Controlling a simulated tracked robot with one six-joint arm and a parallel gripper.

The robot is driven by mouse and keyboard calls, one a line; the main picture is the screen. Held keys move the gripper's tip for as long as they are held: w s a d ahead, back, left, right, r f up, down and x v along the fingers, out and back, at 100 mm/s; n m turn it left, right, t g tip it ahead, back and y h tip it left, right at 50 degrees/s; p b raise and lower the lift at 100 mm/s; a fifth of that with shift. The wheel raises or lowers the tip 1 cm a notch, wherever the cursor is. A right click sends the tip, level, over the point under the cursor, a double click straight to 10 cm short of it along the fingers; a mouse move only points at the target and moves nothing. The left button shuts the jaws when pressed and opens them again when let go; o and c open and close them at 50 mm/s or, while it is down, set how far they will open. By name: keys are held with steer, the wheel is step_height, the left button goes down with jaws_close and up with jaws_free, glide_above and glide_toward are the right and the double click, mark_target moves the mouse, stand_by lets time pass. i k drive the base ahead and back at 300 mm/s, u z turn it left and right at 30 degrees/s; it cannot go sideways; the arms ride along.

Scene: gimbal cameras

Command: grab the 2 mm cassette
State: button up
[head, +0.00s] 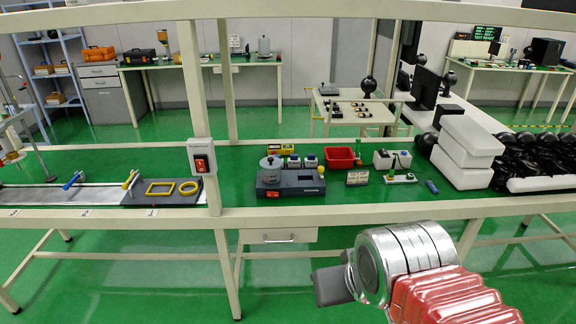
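Two small blue-and-white blocks (310,161) stand side by side behind a dark grey device (290,181) on the green bench. They may be cassettes, but any thickness marking is too small to read, so I cannot tell which is the 2 mm one. My arm comes in at the lower right. My gripper (330,286) shows as a dark grey block at its end, in front of and below the bench, well apart from everything on it. Its fingers cannot be made out.
A red bin (341,157), a small sign (357,177) and a white box (391,159) share the bench top (235,185). A post with a switch box (201,156) rises left of the device. White foam blocks (466,150) stand right. The bench's front rail (400,210) lies between my gripper and the bench top.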

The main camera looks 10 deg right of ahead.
mark_target(311, 161)
steer(key=u, duration=0.75)
steer(key=i, duration=1.5)
